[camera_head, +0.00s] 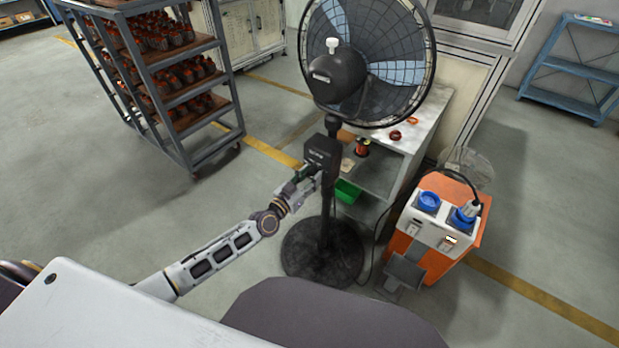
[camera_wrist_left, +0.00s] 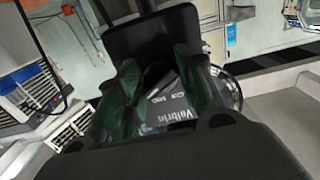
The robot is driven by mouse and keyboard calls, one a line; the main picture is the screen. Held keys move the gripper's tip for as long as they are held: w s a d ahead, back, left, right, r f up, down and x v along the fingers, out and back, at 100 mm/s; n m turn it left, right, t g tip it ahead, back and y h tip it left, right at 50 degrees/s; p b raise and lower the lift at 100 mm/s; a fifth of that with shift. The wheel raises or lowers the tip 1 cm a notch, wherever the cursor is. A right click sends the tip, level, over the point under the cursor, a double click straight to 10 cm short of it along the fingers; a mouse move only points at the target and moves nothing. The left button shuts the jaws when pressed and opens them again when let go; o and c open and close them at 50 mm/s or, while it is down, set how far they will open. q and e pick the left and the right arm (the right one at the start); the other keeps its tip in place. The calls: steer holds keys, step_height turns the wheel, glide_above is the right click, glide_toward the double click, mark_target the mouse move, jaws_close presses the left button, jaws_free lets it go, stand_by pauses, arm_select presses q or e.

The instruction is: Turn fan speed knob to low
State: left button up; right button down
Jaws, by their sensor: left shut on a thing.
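A black pedestal fan (camera_head: 366,75) stands upright on a round base (camera_head: 321,252). Its dark control box (camera_head: 322,152) sits on the pole below the fan head. My left gripper (camera_head: 309,174) is at the left front of the control box, shut on the fan speed knob. The knob itself is hidden by the fingers, so its setting cannot be read. In the left wrist view the dark green-tinted fingers (camera_wrist_left: 168,92) are at the box, and its face with printed lettering (camera_wrist_left: 172,112) shows between them. My right gripper is not in view.
A workbench (camera_head: 412,128) with small parts and a green bin (camera_head: 347,191) stands right behind the fan. An orange and white machine (camera_head: 437,232) with blue sockets is on the right. A rack of rotors (camera_head: 160,75) is at the back left. The floor left of the fan is clear.

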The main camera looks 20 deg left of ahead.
arm_select(q)
steer(key=shift+n, duration=0.6)
steer(key=n, duration=0.3)
steer(key=shift+d+n, duration=0.1)
steer(key=shift+n, duration=0.2)
steer(key=n, duration=0.2)
steer(key=shift+n, duration=0.4)
steer(key=n+b, duration=0.1)
steer(key=n, duration=0.3)
steer(key=shift+r+n, duration=0.1)
steer(key=shift+n, duration=0.2)
steer(key=shift+n+b, duration=0.3)
steer(key=shift+n, duration=1.6)
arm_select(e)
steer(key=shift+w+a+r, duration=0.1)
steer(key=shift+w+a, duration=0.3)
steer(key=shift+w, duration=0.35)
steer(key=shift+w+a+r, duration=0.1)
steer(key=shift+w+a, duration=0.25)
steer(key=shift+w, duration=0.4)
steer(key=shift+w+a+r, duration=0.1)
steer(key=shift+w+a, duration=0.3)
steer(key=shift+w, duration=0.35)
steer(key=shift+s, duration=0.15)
arm_select(q)
steer(key=o, duration=1)
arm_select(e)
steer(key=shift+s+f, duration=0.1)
